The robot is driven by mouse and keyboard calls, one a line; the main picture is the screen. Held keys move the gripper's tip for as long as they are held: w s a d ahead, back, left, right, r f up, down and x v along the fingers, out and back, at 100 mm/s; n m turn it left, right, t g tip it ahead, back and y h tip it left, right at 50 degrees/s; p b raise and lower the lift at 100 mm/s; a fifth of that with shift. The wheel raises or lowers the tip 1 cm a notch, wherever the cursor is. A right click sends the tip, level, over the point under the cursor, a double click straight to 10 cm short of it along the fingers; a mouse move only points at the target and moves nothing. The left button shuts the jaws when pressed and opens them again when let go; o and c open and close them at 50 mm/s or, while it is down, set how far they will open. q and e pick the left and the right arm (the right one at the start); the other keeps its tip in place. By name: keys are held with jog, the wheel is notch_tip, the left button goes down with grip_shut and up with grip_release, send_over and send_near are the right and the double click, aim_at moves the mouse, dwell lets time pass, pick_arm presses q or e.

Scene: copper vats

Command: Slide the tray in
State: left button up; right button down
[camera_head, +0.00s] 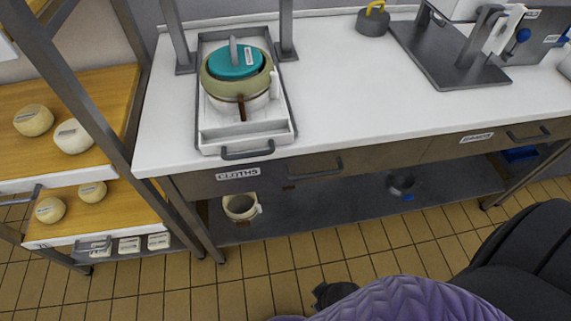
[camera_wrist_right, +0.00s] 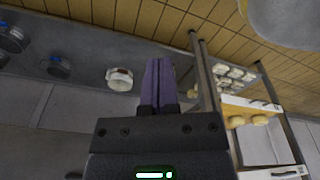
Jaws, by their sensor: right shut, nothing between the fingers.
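A pale shallow tray (camera_head: 272,133) with a dark front handle (camera_head: 247,153) lies on the white worktop at the left, its handle end by the front edge. Its far part sits between two upright metal posts. On it stands a round olive-and-white vessel (camera_head: 222,91) with a teal lid (camera_head: 234,64) and a grey handle on top. My right gripper (camera_wrist_right: 158,65) shows in the right wrist view, its purple fingers shut together and empty, apart from the tray. The tray is not recognisable in that view. My left gripper is not in view.
The white worktop (camera_head: 350,100) is clear right of the tray up to a grey metal stand (camera_head: 440,62). A drawer labelled CLOTHS (camera_head: 238,174) is below. A cream mug (camera_head: 239,207) stands on the lower shelf. A rack with cheeses (camera_head: 75,136) stands at the left.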

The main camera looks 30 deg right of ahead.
jog(key=w+a+r+m+t+y+b, duration=0.2)
jog(key=w+a+r+t+y+b, duration=0.1)
jog(key=w+a+r+t, duration=0.4)
jog(key=w+a+r+m+t+y+b, duration=0.25)
jog(key=w+r+y, duration=0.2)
jog(key=r, duration=0.55)
jog(key=w+d+r+m+t+h, duration=0.2)
jog(key=w+r+m+t+h, duration=0.1)
jog(key=w+r+m+t, duration=0.25)
jog(key=m+h, duration=1)
jog(key=m, duration=0.3)
send_near(282, 140)
jog(key=shift+t, duration=0.4)
jog(key=x, duration=0.6)
jog(key=shift+w+f, duration=0.15)
jog(key=shift+f, duration=0.1)
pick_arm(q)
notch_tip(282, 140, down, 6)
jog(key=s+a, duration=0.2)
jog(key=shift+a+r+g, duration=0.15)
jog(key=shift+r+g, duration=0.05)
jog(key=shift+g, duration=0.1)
pick_arm(e)
jog(key=shift+w+d, duration=0.25)
jog(key=shift+w, duration=0.3)
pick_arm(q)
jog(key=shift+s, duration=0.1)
